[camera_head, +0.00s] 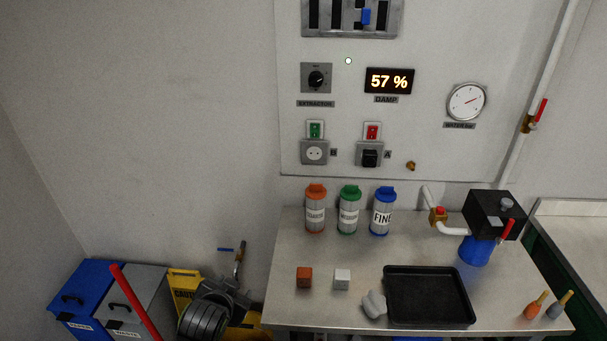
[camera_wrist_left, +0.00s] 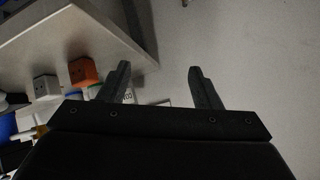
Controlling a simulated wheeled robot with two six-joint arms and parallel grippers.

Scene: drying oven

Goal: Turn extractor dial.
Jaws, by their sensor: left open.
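The extractor dial (camera_head: 316,79) is a black round knob on a small grey plate, high on the white wall panel in the head view. My left gripper (camera_wrist_left: 159,72) shows only in the left wrist view. Its two dark fingers are apart with nothing between them. The dial is not in that wrist view, and the gripper is away from it. My right gripper is in neither view.
A display (camera_head: 389,81) right of the dial reads 57 %. Below, a steel table (camera_head: 290,250) holds canisters, a black tray (camera_head: 388,317) and small blocks.

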